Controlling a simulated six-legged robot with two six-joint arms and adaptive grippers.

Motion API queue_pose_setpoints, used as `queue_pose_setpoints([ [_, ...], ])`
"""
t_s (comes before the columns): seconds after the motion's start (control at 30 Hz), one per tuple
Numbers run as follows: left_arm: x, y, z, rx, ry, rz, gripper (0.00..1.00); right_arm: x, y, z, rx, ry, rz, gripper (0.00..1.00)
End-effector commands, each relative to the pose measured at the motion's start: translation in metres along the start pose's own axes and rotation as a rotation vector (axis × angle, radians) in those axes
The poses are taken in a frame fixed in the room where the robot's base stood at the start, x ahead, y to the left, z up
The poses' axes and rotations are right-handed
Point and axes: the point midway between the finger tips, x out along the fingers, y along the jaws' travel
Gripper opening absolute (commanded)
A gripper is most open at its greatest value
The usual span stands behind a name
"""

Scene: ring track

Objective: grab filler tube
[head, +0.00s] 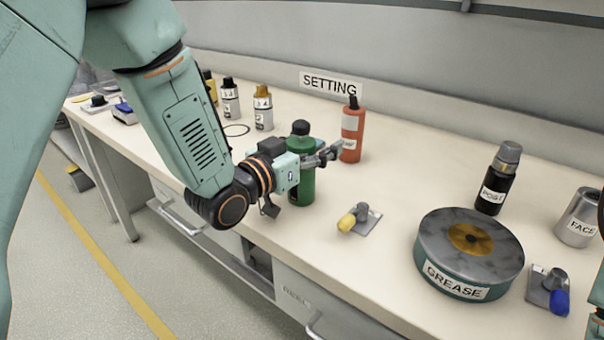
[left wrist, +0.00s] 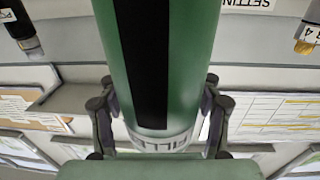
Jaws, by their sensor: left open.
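The filler tube is a green bottle (head: 302,190) with a black cap, standing upright on the bench in the head view. In the left wrist view the green tube (left wrist: 185,60) fills the middle, with a black stripe and a partly hidden label reading "FILLE". My left gripper (head: 332,153) is open at the tube's upper part, and its body covers some of the tube. In the left wrist view the gripper's fingers (left wrist: 160,115) show on either side of the tube. I cannot tell whether they touch it. My right gripper does not show.
A red-orange bottle (head: 352,135) stands just beyond the left fingertips. A yellow-tipped piece (head: 358,219) lies to the right, then a round grease tin (head: 470,253) and a black "POST" bottle (head: 497,180). Several small bottles stand at the back left. The bench's front edge runs close below the tube.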

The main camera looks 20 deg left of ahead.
Motion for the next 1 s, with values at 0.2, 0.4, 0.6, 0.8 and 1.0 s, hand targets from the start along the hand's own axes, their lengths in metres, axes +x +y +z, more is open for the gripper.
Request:
queue_pose_setpoints([
  [0.2, 0.0003, -0.0001, -0.0002, 0.000, 0.000, 0.000, 0.57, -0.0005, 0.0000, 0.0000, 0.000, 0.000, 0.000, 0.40],
  [0.4, 0.0001, -0.0001, -0.0002, 0.000, 0.000, 0.000, 0.40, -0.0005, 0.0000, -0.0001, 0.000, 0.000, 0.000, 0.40],
  [0.6, 0.0000, -0.0001, 0.0000, 0.000, -0.001, 0.000, 0.23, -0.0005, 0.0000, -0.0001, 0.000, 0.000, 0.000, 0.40],
  [0.8, 0.0000, -0.0001, -0.0001, 0.000, 0.000, 0.000, 0.06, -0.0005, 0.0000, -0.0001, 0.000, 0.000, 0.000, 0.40],
  [1.0, -0.0001, -0.0001, -0.0001, 0.000, 0.000, 0.000, 0.00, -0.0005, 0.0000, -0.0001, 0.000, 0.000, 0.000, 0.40],
])
